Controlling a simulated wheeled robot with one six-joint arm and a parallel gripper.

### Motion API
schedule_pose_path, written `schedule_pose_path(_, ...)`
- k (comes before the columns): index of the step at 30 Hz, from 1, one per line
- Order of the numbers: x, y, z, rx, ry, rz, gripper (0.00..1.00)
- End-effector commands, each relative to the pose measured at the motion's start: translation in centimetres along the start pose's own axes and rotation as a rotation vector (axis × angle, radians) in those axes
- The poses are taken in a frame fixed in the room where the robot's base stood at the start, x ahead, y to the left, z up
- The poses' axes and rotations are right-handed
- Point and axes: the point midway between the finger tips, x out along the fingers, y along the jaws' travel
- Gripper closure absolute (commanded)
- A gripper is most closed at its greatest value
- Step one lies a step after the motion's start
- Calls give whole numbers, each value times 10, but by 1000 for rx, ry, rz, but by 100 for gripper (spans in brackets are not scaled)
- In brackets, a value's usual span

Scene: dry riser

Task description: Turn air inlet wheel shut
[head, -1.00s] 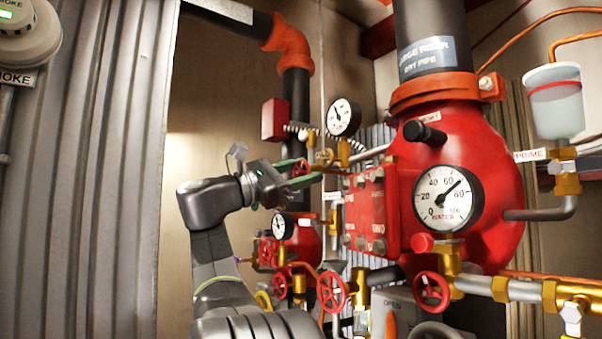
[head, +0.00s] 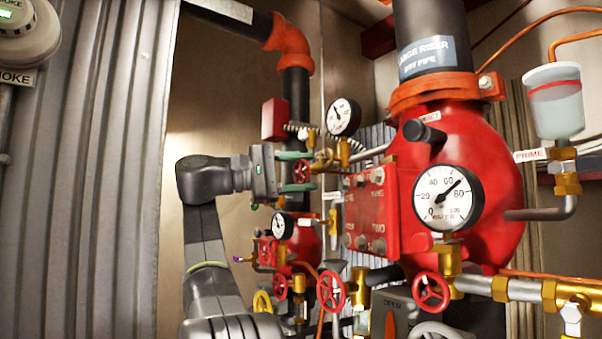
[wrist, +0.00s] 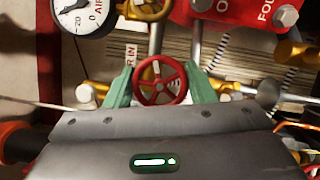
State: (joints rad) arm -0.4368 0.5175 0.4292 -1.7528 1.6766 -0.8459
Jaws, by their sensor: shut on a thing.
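The air inlet wheel is a small red spoked handwheel (wrist: 160,82) beside a label partly reading "IN" in the wrist view. In the head view the wheel (head: 301,171) sits left of the red valve box. My gripper (wrist: 161,78) is shut on the wheel, with one green finger at its left rim and one at its right. In the head view my gripper (head: 303,171) has its fingers above and below the wheel. The wheel's stem is mostly hidden.
An air gauge (wrist: 82,12) and brass fittings are close to the wheel. The red valve box (head: 371,212) stands to its right, with a water gauge (head: 449,197) beyond. Other red handwheels (head: 331,291) sit below.

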Motion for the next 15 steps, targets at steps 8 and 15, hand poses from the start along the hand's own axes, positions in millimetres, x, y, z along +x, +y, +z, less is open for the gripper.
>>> schedule_pose_path(8, 0, -1, -1, 35, 1, -17, 73)
schedule_pose_path(15, 0, -1, -1, 37, 1, -18, 73)
